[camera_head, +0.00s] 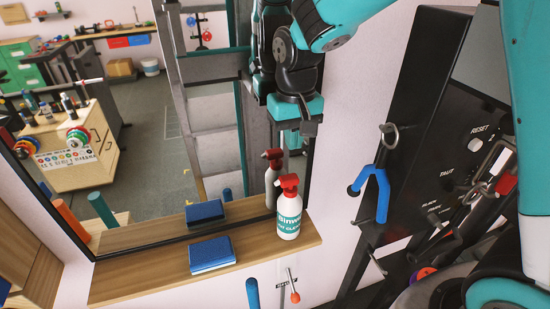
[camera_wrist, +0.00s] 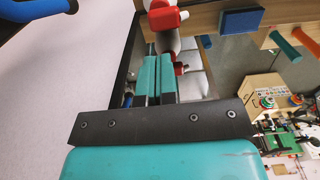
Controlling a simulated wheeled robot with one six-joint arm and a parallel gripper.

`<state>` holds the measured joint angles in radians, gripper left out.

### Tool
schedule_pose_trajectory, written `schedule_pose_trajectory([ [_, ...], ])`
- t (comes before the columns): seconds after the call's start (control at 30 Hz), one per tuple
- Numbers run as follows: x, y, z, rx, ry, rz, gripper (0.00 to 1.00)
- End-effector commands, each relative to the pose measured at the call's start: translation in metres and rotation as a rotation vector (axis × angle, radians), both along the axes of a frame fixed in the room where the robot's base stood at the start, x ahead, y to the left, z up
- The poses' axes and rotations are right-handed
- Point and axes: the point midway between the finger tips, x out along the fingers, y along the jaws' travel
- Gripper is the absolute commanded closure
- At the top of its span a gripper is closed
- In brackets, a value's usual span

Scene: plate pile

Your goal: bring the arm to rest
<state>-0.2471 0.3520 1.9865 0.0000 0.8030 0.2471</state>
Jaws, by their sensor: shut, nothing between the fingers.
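My gripper (camera_head: 293,138) hangs at the upper middle of the head view, pointing down in front of the mirror, above the spray bottle and apart from it. In the wrist view its two teal fingers (camera_wrist: 157,78) lie side by side, shut with nothing between them. A white spray bottle (camera_head: 289,218) with a red trigger head stands upright on the wooden shelf (camera_head: 160,270). Its red head also shows past the fingertips in the wrist view (camera_wrist: 166,20).
A blue and white sponge (camera_head: 211,255) lies on the shelf, left of the bottle. The mirror (camera_head: 150,190) reflects the room, bottle and sponge. A blue hook-like tool (camera_head: 377,190) hangs at right, by a black machine (camera_head: 450,140). Tool handles (camera_head: 252,293) show below the shelf.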

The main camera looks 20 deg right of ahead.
Motion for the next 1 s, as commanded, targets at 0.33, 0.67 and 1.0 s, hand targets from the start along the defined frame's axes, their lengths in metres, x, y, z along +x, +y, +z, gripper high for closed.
schedule_pose_trajectory([
  [0.33,-0.051,0.013,-0.007,0.09,-0.026,0.15,1.0],
  [0.67,-0.195,0.043,-0.034,0.313,-0.1,0.541,1.0],
  [1.0,-0.222,0.047,-0.036,0.354,-0.112,0.614,1.0],
])
